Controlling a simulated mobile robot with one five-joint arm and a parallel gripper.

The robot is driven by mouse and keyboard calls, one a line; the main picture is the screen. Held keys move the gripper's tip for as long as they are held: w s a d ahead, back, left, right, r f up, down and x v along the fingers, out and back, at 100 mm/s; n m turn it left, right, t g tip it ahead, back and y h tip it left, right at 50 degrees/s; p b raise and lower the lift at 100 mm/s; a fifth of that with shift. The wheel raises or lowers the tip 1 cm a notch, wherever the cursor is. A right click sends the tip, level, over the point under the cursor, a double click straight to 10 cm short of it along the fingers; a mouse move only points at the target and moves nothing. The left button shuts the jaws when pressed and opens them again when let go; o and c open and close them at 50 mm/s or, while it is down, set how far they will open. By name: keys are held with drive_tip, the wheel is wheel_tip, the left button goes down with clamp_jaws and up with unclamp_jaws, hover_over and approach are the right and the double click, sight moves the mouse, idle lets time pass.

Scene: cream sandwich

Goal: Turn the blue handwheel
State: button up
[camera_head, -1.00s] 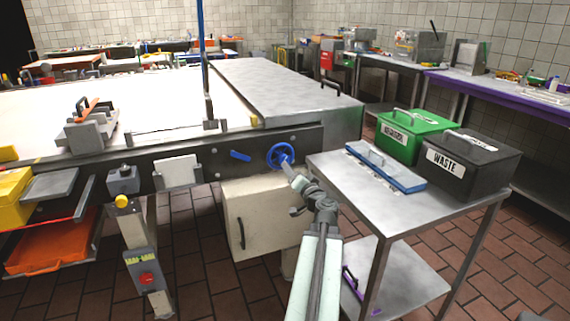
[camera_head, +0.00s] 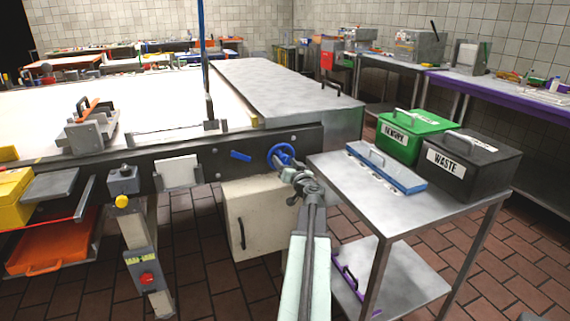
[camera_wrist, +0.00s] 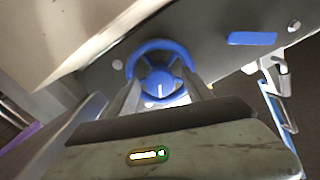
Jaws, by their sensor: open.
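The blue handwheel (camera_head: 281,155) is mounted on the dark side panel of the long table, near its right end. In the wrist view the handwheel (camera_wrist: 160,74) shows as a blue ring with a round hub bearing a white mark. My gripper (camera_head: 287,168) is right at the wheel's front. In the wrist view my gripper (camera_wrist: 163,92) has its two fingers apart, one at each side of the hub, and they overlap the lower part of the rim. Whether they touch the wheel cannot be told.
A blue lever (camera_head: 240,156) sits left of the wheel. A cream box (camera_head: 252,215) hangs below the panel. A steel cart (camera_head: 400,205) at the right carries a blue-lidded tray (camera_head: 386,172), a green bin (camera_head: 410,140) and a black waste bin (camera_head: 467,168).

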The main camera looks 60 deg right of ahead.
clamp_jaws()
drive_tip(key=shift+m, duration=0.3)
drive_tip(key=m, duration=0.3)
drive_tip(key=shift+a+m, duration=0.1)
drive_tip(key=shift+m, duration=0.3)
drive_tip(key=m, duration=0.3)
drive_tip(key=shift+m, duration=0.3)
drive_tip(key=m, duration=0.4)
drive_tip(key=shift+m, duration=1.8)
